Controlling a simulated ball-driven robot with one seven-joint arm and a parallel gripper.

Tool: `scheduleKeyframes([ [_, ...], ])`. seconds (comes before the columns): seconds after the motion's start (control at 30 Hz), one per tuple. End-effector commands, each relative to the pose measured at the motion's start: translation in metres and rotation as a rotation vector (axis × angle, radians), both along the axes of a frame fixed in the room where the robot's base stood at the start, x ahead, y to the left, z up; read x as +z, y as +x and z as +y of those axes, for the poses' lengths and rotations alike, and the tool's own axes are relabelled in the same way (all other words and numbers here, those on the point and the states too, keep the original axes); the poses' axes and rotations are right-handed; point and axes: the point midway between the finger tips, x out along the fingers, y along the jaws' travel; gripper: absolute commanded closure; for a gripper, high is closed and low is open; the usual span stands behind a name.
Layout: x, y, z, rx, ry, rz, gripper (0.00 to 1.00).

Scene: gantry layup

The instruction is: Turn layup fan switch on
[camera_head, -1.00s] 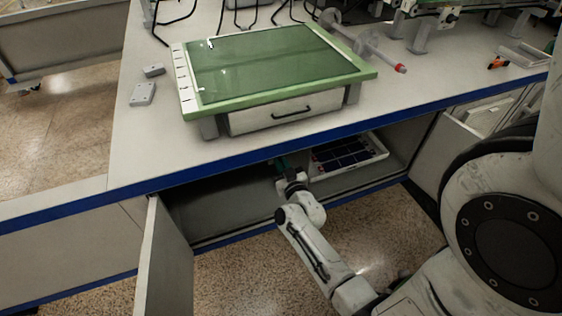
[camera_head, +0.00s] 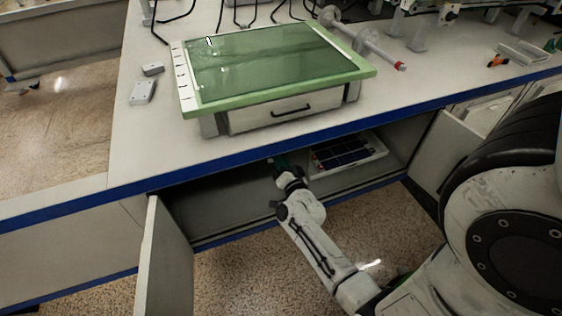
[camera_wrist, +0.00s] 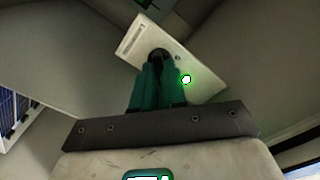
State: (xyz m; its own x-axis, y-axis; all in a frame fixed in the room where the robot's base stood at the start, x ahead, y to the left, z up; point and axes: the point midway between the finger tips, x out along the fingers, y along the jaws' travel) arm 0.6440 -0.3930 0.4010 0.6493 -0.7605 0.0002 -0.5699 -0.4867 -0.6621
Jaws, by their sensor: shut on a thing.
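In the wrist view, a pale rectangular switch panel (camera_wrist: 204,80) with a slot at one end is set inside the cabinet. It appears tilted in the picture. A dark round knob (camera_wrist: 158,54) sits on it. My gripper (camera_wrist: 158,68) has its two green fingers close together, shut on the knob, whose lower part they hide. A bright spot with a green rim (camera_wrist: 186,79) glows on the panel beside the right finger. In the head view, my gripper (camera_head: 280,163) reaches into the open cabinet under the bench; the panel is hidden there by the worktop.
The bench's blue front edge (camera_head: 240,158) runs just above my gripper. An open cabinet door (camera_head: 165,262) stands at left, another (camera_head: 442,150) at right. A white tray with dark solar cells (camera_head: 372,160) lies on the cabinet shelf right of my gripper.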

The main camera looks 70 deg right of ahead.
Motion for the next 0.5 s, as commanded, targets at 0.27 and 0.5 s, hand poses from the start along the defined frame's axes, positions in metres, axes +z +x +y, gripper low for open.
scheduleKeyframes([
  [0.27, -0.0009, -0.0002, 0.0006, 0.001, 0.046, -0.052, 1.0],
  [0.5, -0.0009, -0.0004, 0.0005, 0.001, 0.053, -0.059, 1.0],
])
